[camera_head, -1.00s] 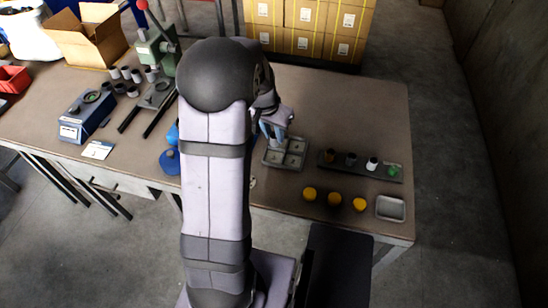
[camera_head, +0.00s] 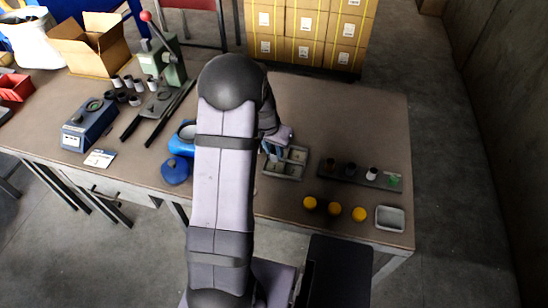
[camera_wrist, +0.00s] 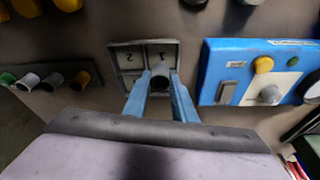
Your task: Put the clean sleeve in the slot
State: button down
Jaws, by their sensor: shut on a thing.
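My gripper (camera_wrist: 160,88) has two blue fingers shut on a grey hollow sleeve (camera_wrist: 160,72), seen in the wrist view with its dark opening showing. The sleeve is at a compartment of the grey divided tray (camera_wrist: 125,46), whose other compartments show the numbers 1 and 2. I cannot tell whether the sleeve touches the tray floor. In the head view my gripper (camera_head: 270,150) is at the left part of the tray (camera_head: 283,176), and the sleeve cannot be made out. A dark rack (camera_head: 341,177) holding several short cylinders, one white and one green, stands to the right.
A blue machine (camera_wrist: 211,72) with buttons and a knob is close on the right in the wrist view. In the head view, yellow caps (camera_head: 335,209) and a small metal tray (camera_head: 389,218) are at the front right. A press (camera_head: 165,60) and several sleeves (camera_head: 122,96) are at the left.

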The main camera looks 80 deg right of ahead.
aim_at(273, 154)
jog(key=shift+f+p, duration=0.4)
jog(key=shift+f, duration=1.85)
jog(key=shift+f, duration=0.15)
jog(key=c, duration=1.5)
grip_release()
jog(key=shift+o, duration=0.2)
jog(key=shift+r, duration=0.4)
jog(key=b+v, duration=0.1)
jog(key=v, duration=1)
jog(key=shift+a+r+b, duration=0.2)
jog(key=shift+r+b, duration=0.05)
jog(key=shift+b, duration=0.1)
